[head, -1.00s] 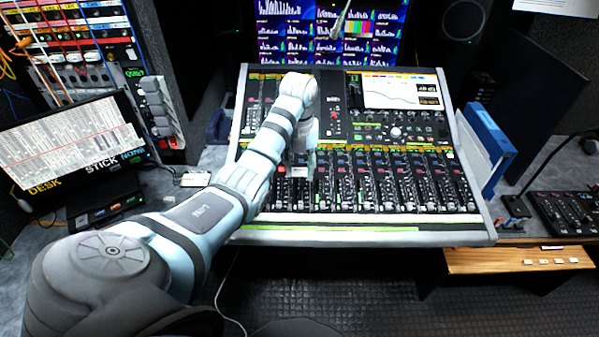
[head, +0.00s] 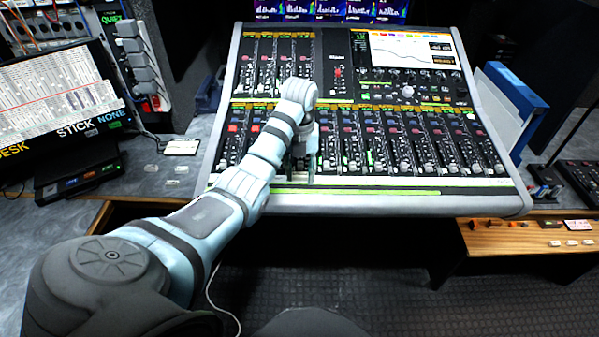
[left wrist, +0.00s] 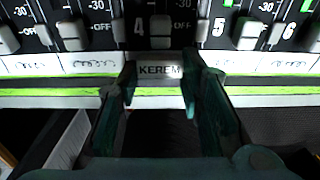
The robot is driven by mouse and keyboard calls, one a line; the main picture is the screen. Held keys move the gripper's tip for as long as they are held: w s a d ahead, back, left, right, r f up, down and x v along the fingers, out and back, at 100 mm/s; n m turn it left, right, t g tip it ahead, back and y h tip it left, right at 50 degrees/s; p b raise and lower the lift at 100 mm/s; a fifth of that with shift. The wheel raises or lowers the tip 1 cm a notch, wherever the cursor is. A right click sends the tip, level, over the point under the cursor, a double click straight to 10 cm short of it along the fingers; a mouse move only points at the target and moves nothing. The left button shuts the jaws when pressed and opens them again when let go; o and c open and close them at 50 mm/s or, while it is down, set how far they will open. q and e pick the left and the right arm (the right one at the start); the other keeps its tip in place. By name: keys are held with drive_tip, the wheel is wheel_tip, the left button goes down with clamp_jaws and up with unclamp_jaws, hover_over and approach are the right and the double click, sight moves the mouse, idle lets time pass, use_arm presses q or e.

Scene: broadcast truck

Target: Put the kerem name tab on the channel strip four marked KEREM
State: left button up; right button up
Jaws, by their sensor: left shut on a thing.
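The name tab (left wrist: 159,71), pale with dark letters KEREM, is between the fingers of my left gripper (left wrist: 157,80) in the left wrist view. It lies in line with the white label row, directly below the channel strip marked 4 (left wrist: 160,22). Whether it touches the row is not clear. My left gripper (head: 302,177) is shut on the tab over the front label row of the mixing console (head: 400,206). In the head view the tab is hidden by the gripper. My right gripper is not in view.
Neighbouring label spots (left wrist: 93,64) carry scribbled writing. A green line runs along the console's front edge. A blue folder (head: 515,105) stands right of the console. Small pale tabs (head: 571,243) lie on a wooden shelf at right, and others (head: 172,169) on the left desk.

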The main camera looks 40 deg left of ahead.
sight(300, 175)
use_arm(q)
drive_tip(key=o, duration=0.9)
drive_tip(key=shift+f, duration=0.1)
wheel_tip(300, 175, up, 12)
drive_tip(key=p, duration=1.2)
